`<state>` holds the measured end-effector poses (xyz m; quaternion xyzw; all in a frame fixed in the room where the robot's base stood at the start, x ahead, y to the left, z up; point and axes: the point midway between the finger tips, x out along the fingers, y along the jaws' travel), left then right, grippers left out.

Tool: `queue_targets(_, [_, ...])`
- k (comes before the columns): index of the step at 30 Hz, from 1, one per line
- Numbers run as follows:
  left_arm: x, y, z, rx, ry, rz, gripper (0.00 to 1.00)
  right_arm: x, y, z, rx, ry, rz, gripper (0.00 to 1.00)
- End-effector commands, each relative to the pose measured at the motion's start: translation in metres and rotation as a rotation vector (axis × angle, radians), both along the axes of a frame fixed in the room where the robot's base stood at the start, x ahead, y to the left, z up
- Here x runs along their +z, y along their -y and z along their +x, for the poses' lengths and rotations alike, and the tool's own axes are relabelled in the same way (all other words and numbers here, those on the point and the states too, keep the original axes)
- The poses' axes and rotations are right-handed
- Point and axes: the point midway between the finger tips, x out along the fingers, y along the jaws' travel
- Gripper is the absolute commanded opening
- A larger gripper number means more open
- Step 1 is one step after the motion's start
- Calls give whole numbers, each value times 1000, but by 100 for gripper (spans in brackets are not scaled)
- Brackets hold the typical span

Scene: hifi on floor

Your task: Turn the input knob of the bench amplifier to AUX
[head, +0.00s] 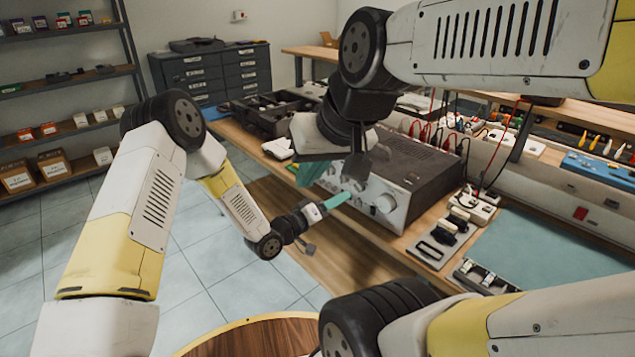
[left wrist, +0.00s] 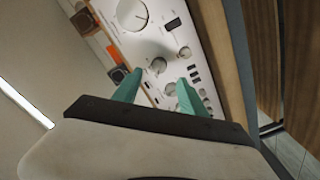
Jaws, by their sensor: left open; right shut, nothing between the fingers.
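The bench amplifier (head: 422,165) sits on the wooden bench, with a dark vented top and a silver front bearing several knobs. A large knob (head: 385,203) is at the front's right end. My left gripper (head: 340,200) is in front of the panel. In the left wrist view its two teal fingers (left wrist: 160,90) are apart, with a small knob (left wrist: 158,65) close by the gap; contact is unclear. A large knob (left wrist: 132,14) is above. Labels are unreadable, so I cannot tell which knob is the input. My right gripper (head: 312,172) is shut near the front's left part, partly hidden by its wrist.
Black trays (head: 265,112) stand left of the amplifier. Small devices (head: 470,208) and a blue-green mat (head: 545,250) lie right of it. Red and black leads hang behind. A round wooden top (head: 255,338) is at the bottom. Tiled floor (head: 200,265) is free at left.

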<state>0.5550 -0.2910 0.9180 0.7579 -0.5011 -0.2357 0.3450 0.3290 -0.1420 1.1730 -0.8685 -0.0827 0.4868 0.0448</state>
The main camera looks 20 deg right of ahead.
Motion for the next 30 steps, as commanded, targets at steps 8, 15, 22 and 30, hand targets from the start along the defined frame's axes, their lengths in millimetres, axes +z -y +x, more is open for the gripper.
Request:
queue_targets(8, [-2,30,6,-9,-3,-18,50,0,0,0,0,0,0,0])
queue_targets(15, [-2,62,21,-7,-3,-16,50,0,0,0,0,0,0,0])
queue_targets(22, [-2,74,27,-5,-6,-15,50,0,0,0,0,0,0,0])
queue_targets(30, [-2,74,27,-5,-6,-15,38,0,0,0,0,0,0,0])
